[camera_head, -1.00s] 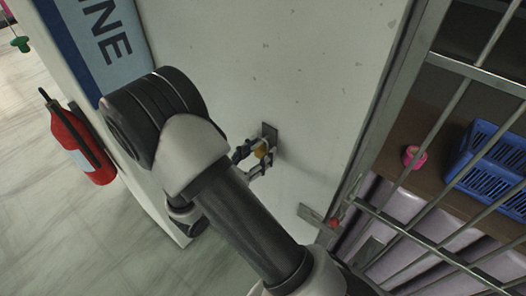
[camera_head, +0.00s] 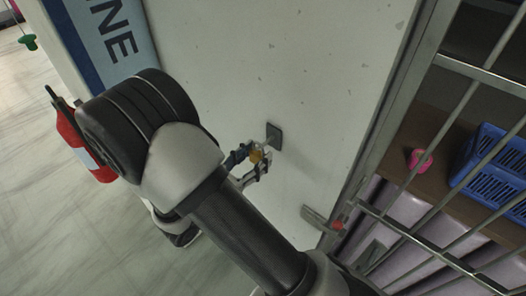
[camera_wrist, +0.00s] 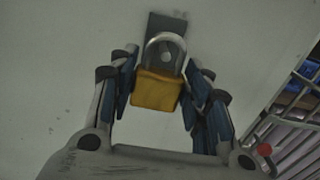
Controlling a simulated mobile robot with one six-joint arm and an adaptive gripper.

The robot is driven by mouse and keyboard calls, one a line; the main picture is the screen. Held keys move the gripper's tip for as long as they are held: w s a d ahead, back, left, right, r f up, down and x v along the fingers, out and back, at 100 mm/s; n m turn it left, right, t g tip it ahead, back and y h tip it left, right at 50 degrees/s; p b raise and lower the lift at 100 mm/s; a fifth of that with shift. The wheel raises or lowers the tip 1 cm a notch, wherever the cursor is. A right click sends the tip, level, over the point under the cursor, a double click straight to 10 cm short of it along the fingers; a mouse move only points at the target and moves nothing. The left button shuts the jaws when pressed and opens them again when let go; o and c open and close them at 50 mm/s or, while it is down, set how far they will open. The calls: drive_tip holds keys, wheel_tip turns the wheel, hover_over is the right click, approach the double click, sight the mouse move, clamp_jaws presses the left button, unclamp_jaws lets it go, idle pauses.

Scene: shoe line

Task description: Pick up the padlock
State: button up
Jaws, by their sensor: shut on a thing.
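The padlock has a yellow-brass body and a grey metal shackle. It shows large in the wrist view (camera_wrist: 157,91), upright, and small in the head view (camera_head: 256,157). My gripper (camera_wrist: 161,84) is shut on the padlock, with one dark finger on each side of its body. In the head view my gripper (camera_head: 252,165) is by the pale wall, partly hidden behind my arm. A dark square plate (camera_head: 274,135) on the wall is just up and right of the padlock. In the wrist view the shackle overlaps this plate; I cannot tell whether they touch.
A metal barred cage (camera_head: 480,76) stands at the right, with a blue basket (camera_head: 497,172) and a pink ring-like item (camera_head: 420,159) behind it. A metal latch (camera_head: 318,218) with a red part is on the wall's edge. A red fire extinguisher (camera_head: 92,150) is at the left. Open floor lies lower left.

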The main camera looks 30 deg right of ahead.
drive_tip(key=v, duration=1.4)
drive_tip(key=shift+a+b, duration=0.15)
drive_tip(key=shift+b, duration=0.25)
